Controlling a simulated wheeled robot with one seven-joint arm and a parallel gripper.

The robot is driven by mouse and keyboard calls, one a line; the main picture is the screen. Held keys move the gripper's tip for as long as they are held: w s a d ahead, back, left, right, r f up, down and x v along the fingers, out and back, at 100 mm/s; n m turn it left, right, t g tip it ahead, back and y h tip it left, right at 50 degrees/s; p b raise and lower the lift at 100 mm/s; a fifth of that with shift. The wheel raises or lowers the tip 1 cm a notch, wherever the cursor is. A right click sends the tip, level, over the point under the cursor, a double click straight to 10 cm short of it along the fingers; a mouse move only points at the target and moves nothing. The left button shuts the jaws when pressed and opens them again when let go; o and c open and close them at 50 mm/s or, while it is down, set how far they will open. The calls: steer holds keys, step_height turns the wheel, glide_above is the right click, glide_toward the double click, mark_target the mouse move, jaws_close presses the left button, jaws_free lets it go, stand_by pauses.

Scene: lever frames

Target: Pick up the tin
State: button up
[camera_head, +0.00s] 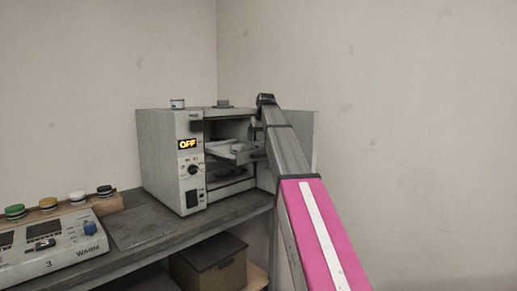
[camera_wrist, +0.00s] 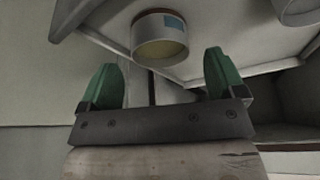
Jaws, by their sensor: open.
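In the wrist view a small round tin (camera_wrist: 160,42), pale with a darker rim and a blue patch on its side, rests against a light grey tray (camera_wrist: 105,42). My gripper (camera_wrist: 161,62) is open, with its two green fingers to the left and right of the tin. The tin lies between and slightly beyond the fingertips, and I see no contact. In the head view my arm reaches into an open-fronted oven (camera_head: 167,160), where a light tray (camera_head: 228,154) shows. My fingers are hidden there, and the tin is too small to make out surely.
A second round object (camera_wrist: 299,11) sits at the top right of the wrist view. The oven's panel reads OFF (camera_head: 187,145); its walls are close to my arm. A control box (camera_head: 45,250) is on the bench.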

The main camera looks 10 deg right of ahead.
steer(key=x, duration=0.3)
steer(key=shift+f, duration=0.3)
steer(key=c, duration=1)
steer(key=shift+r, duration=0.1)
steer(key=shift+c, duration=0.3)
